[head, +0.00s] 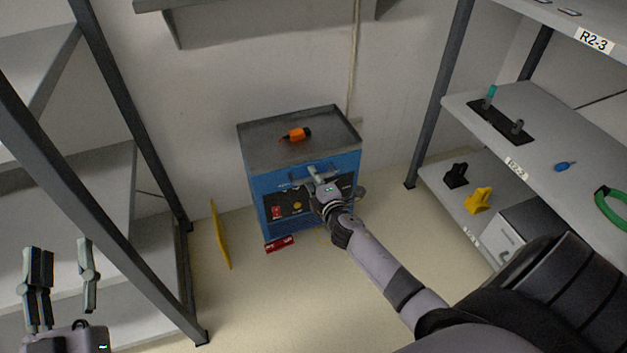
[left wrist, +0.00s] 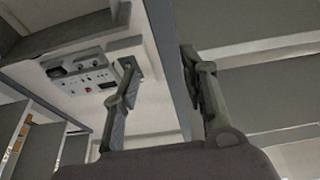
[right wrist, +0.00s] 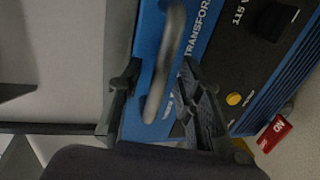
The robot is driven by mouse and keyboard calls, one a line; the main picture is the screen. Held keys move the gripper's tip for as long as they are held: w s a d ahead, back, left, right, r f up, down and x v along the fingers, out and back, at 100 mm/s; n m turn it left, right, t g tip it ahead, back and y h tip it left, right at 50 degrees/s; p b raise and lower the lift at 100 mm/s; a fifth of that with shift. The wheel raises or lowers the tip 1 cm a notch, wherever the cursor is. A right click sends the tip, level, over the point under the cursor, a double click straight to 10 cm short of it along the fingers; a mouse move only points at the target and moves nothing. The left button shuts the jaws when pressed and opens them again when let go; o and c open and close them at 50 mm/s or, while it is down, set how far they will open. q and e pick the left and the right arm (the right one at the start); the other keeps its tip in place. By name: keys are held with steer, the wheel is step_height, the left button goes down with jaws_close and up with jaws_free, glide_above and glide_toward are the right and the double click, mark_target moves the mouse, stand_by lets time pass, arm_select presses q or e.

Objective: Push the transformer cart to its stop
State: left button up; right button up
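The transformer cart (head: 307,155) is a blue box with a grey tray top and a black control panel. It stands near the back wall in the head view. Its grey handle (right wrist: 168,65) shows large in the right wrist view, beside the lettering on the blue front. My right gripper (head: 317,184) is at the cart's front; its fingers (right wrist: 158,82) are apart, one on each side of the handle, with gaps visible. My left gripper (head: 62,262) is open and empty at the lower left, far from the cart. I cannot make out a stop.
An orange and black tool (head: 296,135) lies on the cart's top. A red tag (head: 279,244) is at its lower front. Shelving racks stand left and right (head: 455,105). Floor (head: 270,300) before the cart is clear.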

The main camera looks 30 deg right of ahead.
steer(key=shift+w+f, duration=0.1)
steer(key=shift+w, duration=0.25)
steer(key=shift+c, duration=0.2)
jaws_close()
stand_by(0.5)
